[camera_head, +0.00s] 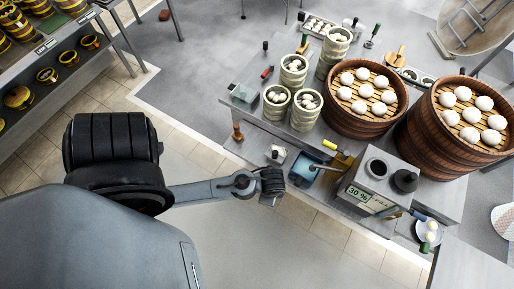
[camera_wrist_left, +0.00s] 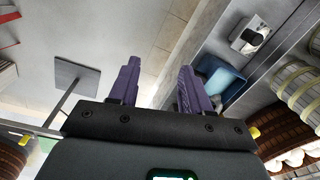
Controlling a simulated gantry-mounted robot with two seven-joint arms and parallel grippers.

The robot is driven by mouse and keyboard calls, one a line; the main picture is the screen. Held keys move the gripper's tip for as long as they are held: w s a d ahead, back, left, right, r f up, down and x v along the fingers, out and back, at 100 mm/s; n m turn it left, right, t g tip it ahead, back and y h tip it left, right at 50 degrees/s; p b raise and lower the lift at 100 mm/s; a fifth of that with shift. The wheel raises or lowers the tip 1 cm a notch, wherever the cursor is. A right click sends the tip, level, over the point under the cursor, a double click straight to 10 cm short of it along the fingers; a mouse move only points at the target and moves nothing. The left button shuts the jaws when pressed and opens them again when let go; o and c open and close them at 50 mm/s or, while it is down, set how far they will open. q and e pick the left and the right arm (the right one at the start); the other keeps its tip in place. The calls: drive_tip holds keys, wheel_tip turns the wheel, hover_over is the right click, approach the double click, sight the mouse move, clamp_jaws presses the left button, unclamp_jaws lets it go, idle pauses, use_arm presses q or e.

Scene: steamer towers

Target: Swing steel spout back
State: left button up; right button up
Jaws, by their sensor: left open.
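My left gripper (camera_head: 272,186) comes in from the left and hangs over the floor, just left of the counter's front edge. Its two purple fingers (camera_wrist_left: 157,88) are apart, with nothing between them in the left wrist view. A small blue basin (camera_head: 303,169) is at the counter's edge, right of the gripper; it also shows in the left wrist view (camera_wrist_left: 222,78), right of the fingers. A yellow handle (camera_head: 329,144) and a brass-coloured fitting (camera_head: 343,160) are beside the basin. I cannot clearly make out the steel spout. My right gripper is not in view.
A grey box with a 30 % sign (camera_head: 362,197) stands right of the basin. Two large wooden steamers with white buns (camera_head: 352,122) (camera_head: 445,140) and several small steamers (camera_head: 276,102) stand on the counter. Floor around the gripper is clear.

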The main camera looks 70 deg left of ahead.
use_arm(q)
drive_tip(key=shift+s+d+r, duration=0.15)
drive_tip(key=shift+s+r, duration=0.35)
drive_tip(key=shift+s, duration=0.15)
drive_tip(key=shift+s+d+r, duration=0.15)
drive_tip(key=shift+s+r, duration=0.3)
drive_tip(key=shift+s, duration=0.15)
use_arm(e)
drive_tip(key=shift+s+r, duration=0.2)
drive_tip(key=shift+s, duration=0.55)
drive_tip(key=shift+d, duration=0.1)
